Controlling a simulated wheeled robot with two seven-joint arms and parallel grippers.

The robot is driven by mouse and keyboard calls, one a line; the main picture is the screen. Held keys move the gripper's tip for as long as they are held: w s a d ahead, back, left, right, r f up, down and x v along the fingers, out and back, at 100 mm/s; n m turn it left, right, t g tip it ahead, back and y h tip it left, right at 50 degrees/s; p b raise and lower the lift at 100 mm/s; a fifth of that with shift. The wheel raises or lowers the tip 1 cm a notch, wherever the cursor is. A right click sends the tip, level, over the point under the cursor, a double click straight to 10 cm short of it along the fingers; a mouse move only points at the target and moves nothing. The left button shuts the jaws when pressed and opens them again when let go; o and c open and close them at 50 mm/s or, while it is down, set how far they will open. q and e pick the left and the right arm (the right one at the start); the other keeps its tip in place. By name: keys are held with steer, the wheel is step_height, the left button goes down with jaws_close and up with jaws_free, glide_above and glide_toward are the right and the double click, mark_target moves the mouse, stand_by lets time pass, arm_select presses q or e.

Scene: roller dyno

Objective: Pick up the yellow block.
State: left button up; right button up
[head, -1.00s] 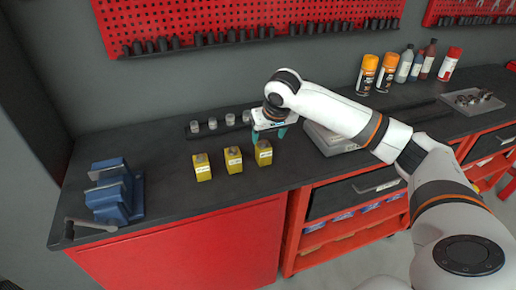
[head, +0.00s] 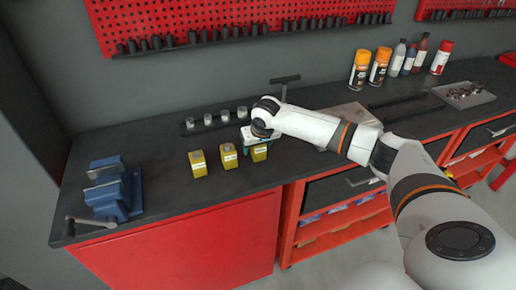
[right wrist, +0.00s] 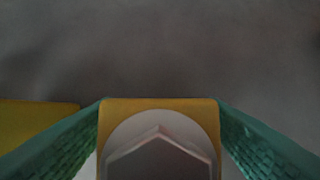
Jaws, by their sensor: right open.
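Three yellow blocks stand in a row on the dark bench top: a left one (head: 198,165), a middle one (head: 229,156) and a right one (head: 259,154). My right gripper (head: 257,146) is over the right block, with its teal fingers pointing down and open. In the right wrist view, that block (right wrist: 160,104) lies between the two fingers, with a pale round, hexagon-shaped top. Whether the fingers touch its sides is unclear. A yellow edge of a neighbouring block (right wrist: 32,122) shows at the left there. My left gripper is not in view.
A blue vise (head: 112,190) stands at the bench's left end. A dark rail with several metal sockets (head: 208,121) lies behind the blocks. A T-handle tool (head: 284,82) stands behind my right arm. Spray cans (head: 361,70) and bottles stand at the back right.

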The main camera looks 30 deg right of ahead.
steer(key=shift+c, duration=0.4)
steer(key=shift+r, duration=0.1)
jaws_close()
step_height(320, 180, up, 10)
steer(key=shift+w+b, duration=0.1)
steer(key=shift+b, duration=0.35)
step_height(320, 180, up, 10)
steer(key=p, duration=1.2)
steer(key=shift+r, duration=0.2)
steer(key=shift+a, duration=0.1)
